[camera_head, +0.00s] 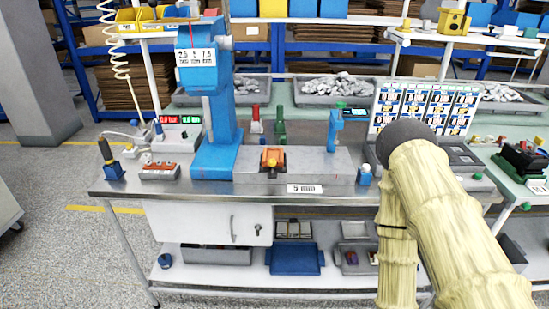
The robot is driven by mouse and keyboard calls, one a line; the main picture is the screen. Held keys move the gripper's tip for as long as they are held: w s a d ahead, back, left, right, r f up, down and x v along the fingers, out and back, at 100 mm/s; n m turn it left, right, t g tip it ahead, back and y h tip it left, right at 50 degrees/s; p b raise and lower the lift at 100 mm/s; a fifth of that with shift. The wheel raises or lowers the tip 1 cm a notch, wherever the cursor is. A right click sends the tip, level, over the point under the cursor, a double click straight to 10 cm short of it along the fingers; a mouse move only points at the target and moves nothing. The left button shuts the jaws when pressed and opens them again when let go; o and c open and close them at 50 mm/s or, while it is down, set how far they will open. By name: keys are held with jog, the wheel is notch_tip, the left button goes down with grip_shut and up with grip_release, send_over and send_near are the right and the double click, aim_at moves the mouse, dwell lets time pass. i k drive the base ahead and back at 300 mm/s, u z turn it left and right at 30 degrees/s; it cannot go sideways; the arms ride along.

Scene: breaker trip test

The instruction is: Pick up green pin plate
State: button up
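A small green upright piece (280,129), which looks like the green pin plate, stands on the workbench (330,184) behind the grey fixture block. A similar red piece (256,119) stands just to its left. Pins cannot be made out at this size. My arm, in a pale yellow sleeve, fills the right side and bends at a dark joint. Its lower part runs down out of the picture, so my gripper is not in view.
A blue press (216,115) stands left of the green piece. An orange part (272,159) sits on the grey fixture block (318,166) in front. A small blue post (335,128) stands to the right. A label board (425,108) and grey bins (335,92) are behind.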

aim_at(283, 141)
jog(key=z, duration=1.85)
jog(key=i, duration=1.7)
jog(key=u, duration=2.15)
